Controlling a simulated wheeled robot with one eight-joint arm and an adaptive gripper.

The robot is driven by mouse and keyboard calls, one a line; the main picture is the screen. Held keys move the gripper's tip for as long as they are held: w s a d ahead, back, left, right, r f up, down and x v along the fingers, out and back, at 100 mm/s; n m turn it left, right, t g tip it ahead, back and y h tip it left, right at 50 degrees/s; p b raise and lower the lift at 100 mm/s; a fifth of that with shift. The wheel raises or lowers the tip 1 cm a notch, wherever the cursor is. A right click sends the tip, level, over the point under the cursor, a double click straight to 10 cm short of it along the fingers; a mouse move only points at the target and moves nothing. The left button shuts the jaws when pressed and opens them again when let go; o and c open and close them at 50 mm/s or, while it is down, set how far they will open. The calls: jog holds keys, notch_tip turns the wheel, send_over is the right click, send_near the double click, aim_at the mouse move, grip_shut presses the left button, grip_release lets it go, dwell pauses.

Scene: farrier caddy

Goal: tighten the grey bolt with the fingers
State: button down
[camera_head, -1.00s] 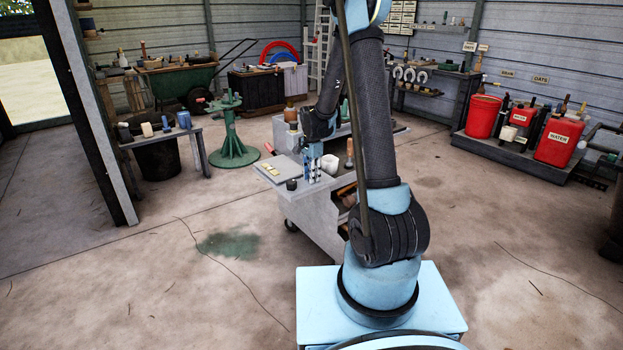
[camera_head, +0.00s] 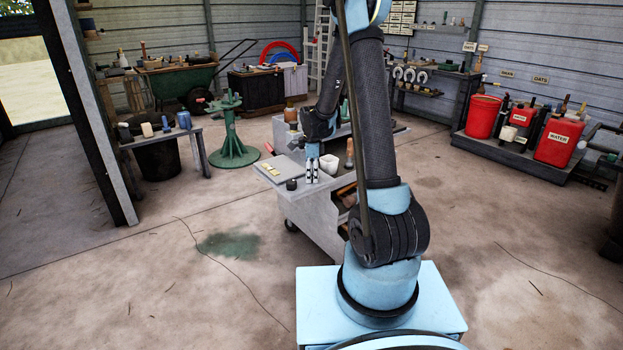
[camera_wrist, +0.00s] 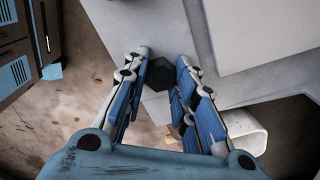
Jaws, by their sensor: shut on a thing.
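The grey bolt (camera_wrist: 158,75) shows a dark six-sided head between my fingertips in the wrist view. My gripper (camera_wrist: 164,60) is shut on it, with one blue-padded finger on each side. In the head view my gripper (camera_head: 312,178) points down over the top of the grey caddy (camera_head: 306,205), near its front edge. I cannot make out the bolt there, and its shank is hidden in the wrist view.
A white cup (camera_head: 329,164) stands just right of my gripper. A grey board with yellowish pieces (camera_head: 270,171) lies to its left. A small black item (camera_head: 291,184) sits by the caddy's front edge. The floor in front is open.

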aim_at(312, 176)
jog(key=m, duration=0.4)
dwell(0.3)
jog(key=c, duration=1.5)
grip_release()
jog(key=shift+f, duration=0.1)
jog(key=shift+r, duration=2.55)
